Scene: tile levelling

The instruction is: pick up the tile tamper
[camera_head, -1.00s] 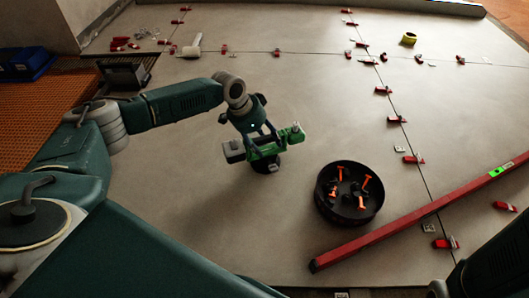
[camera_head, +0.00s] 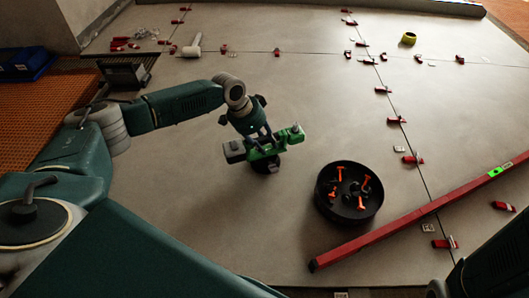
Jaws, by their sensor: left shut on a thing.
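The tile tamper (camera_head: 288,137) is a green tool with a grey block at its left end and a round black part underneath. My left gripper (camera_head: 264,140) is shut on its green body, near the middle. The tamper is over the tiled floor left of the black bucket; whether its black underside touches the tile, I cannot tell. The gripper's fingers are partly hidden behind the wrist and the tool. My right gripper is not in view; only a dark part of an arm shows at the lower right.
A round black bucket (camera_head: 322,204) with orange-handled items stands right of the tamper. A long red level (camera_head: 408,221) lies diagonally at the lower right. Red wedges and clips line the tile joints. A yellow roll (camera_head: 409,39) and a white-headed mallet (camera_head: 192,50) lie farther back. The tile behind the tamper is clear.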

